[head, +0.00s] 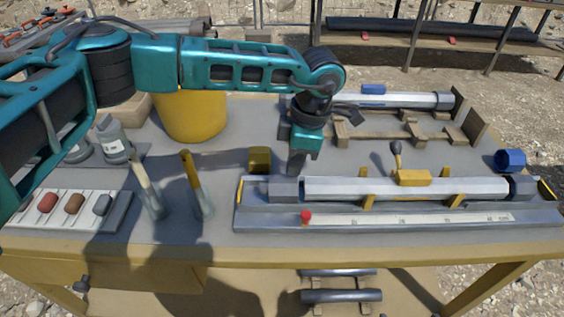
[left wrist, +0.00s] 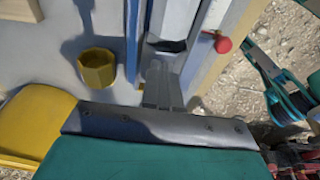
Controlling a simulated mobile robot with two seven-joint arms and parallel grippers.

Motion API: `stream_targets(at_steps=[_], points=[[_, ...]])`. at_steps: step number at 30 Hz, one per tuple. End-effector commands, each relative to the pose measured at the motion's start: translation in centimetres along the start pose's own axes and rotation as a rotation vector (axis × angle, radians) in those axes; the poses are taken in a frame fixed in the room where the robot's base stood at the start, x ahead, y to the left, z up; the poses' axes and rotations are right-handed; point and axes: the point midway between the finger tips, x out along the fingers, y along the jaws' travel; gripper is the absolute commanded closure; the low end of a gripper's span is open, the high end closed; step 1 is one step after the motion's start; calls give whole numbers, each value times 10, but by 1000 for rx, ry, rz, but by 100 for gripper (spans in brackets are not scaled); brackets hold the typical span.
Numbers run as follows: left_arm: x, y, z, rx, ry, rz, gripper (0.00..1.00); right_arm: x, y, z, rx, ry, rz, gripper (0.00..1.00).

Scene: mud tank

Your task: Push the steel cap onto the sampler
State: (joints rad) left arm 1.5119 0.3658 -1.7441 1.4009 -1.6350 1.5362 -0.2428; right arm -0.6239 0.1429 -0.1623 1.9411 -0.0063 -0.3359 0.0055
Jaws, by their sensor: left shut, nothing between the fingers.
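The sampler (head: 400,188) is a long pale steel tube lying level in a grey tray, held by yellow brackets. A grey steel piece, which looks like the cap (head: 284,190), sits at its left end; I cannot tell how far on it is. In the left wrist view the tube's near end (left wrist: 165,45) shows dark, just beyond my fingers. My left gripper (head: 297,172) is shut and empty, pointing down close to that end. Its fingers also show in the left wrist view (left wrist: 160,85), in line with the tube; contact is unclear.
A yellow clamp (head: 412,177) with a lever sits on the tube. A yellow cup (head: 260,160) stands behind the tray (head: 250,222). A red knob (head: 306,217) marks the ruler's left end. A yellow bucket (head: 190,115) and upright tools stand left. A blue ring (head: 510,160) lies right.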

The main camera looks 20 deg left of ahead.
Motion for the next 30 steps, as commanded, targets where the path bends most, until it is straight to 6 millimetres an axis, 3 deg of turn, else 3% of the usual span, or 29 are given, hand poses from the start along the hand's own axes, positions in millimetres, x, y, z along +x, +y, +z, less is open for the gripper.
stream_targets(at_steps=[5, 9, 23, 30], points=[[3, 0, -29, -1, 0, -1, 100, -5, 0, -5, 0, -2, -1, 0], [20, 0, -23, 1, 0, -1, 100, -2, -1, -1, 0, 0, -1, 0], [25, -2, -21, 3, 2, -5, 100, 0, -1, 3, 0, -5, -1, 0], [24, -3, 0, 5, 1, -5, 100, 6, -1, 11, 0, -4, -1, 0]])
